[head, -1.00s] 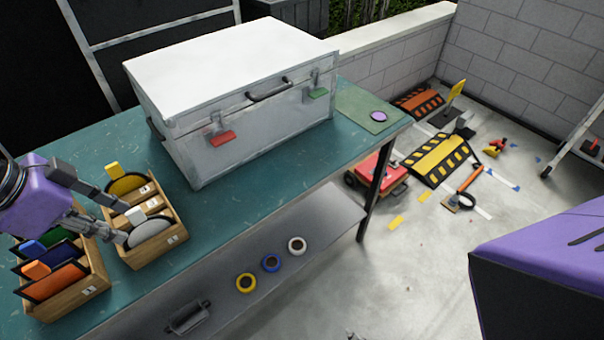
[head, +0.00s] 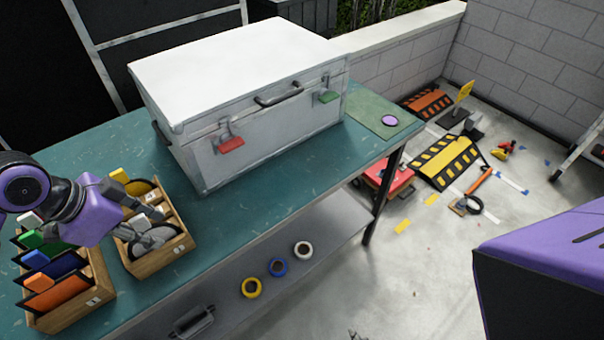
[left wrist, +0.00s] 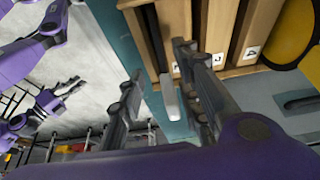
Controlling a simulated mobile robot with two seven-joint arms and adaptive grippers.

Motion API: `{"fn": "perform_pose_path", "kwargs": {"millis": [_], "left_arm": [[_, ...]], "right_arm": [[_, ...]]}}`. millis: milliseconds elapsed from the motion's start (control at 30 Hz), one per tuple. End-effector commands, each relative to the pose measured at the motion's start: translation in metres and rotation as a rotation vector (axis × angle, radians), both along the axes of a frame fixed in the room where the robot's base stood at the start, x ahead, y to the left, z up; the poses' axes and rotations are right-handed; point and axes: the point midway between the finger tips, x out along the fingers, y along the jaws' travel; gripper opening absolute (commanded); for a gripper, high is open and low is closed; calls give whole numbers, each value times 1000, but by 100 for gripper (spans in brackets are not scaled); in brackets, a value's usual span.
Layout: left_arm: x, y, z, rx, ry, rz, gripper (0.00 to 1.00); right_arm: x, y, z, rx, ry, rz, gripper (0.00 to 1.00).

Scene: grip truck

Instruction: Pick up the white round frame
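The white round frame (head: 168,238) stands on edge in the front of the right-hand wooden box on the bench. In the head view, my left gripper's fingers (head: 140,226) overlap it and hide part of it. In the left wrist view, my left gripper (left wrist: 160,85) has its fingers spread apart. A pale upright tab (left wrist: 170,98) shows between them, and no contact is visible. In the left wrist view, my right gripper (left wrist: 68,88) shows small in the distance; its finger state is unclear.
A yellow round frame (head: 140,187) stands at the back of the same box. A second wooden box (head: 100,292) with coloured frames stands to the left. A large white case (head: 250,130) fills the bench behind. Tape rolls (head: 278,267) lie on the lower shelf.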

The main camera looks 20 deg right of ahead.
Motion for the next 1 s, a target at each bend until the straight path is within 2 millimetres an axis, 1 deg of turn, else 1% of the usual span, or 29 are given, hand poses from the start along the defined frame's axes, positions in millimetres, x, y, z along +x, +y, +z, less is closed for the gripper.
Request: {"fn": "perform_pose_path", "kwargs": {"millis": [33,167,300,400,767,867,1000], "left_arm": [[0,0,0,0,-1,0,31],[0,0,1,0,-1,0,30],[0,0,1,0,-1,0,12],[0,0,1,0,-1,0,0],[1,0,2,0,-2,0,0],[1,0,10,0,-4,1,0],[2,0,36,1,-9,-1,0]], "right_arm": [[3,0,1,0,-5,2,0],[3,1,1,1,-6,1,0],[4,1,1,2,-7,-1,0],[4,2,1,5,-8,-4,0],[5,4,2,9,-9,-9,0],[5,4,2,9,-10,-8,0],[6,3,3,7,-12,-6,0]]}}
